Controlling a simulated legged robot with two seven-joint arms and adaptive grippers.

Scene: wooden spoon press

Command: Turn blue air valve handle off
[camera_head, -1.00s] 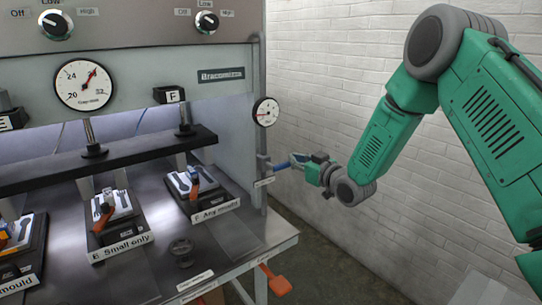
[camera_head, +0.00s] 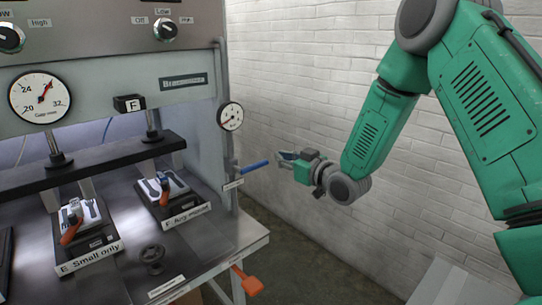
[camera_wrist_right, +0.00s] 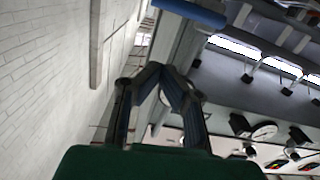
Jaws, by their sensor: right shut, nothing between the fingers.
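The blue air valve handle (camera_head: 255,166) sticks out to the right from the machine's right side post, just below the small gauge, tilted slightly upward. It also shows at the top of the right wrist view (camera_wrist_right: 190,12), beyond my fingertips. My right gripper (camera_head: 285,156) is just to the right of the handle's free end, with a small gap between them. Its dark fingers meet at the tips in the right wrist view (camera_wrist_right: 160,78); it is shut and empty. My left gripper is in neither view.
The press machine (camera_head: 185,83) fills the left side, with a small round gauge (camera_head: 230,116) above the handle. An orange lever (camera_head: 247,281) juts out below the table's right edge. A white brick wall (camera_head: 300,60) stands behind. The space around my right gripper is free.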

